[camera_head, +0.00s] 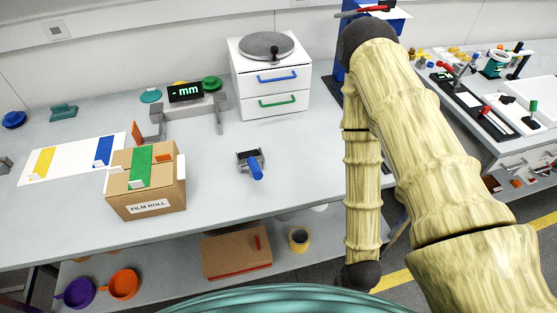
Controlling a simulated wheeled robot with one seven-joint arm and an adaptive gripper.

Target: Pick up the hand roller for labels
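A small tool that looks like the hand roller (252,163) lies on the grey bench near the middle of the view. It has a dark grey frame toward the back and a thick blue handle pointing toward the front edge. Nothing covers it and bare bench surrounds it. My bamboo-textured arm fills the right of the view, to the right of the roller and well apart from it. I cannot make out the fingers of my gripper in this view.
A cardboard box marked FILM ROLL (148,208) stands left of the roller. Behind are a grey gauge frame with an mm display (186,92) and a white drawer unit (271,88). A lower shelf holds a brown box (236,256). The bench right of the roller is clear up to my arm.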

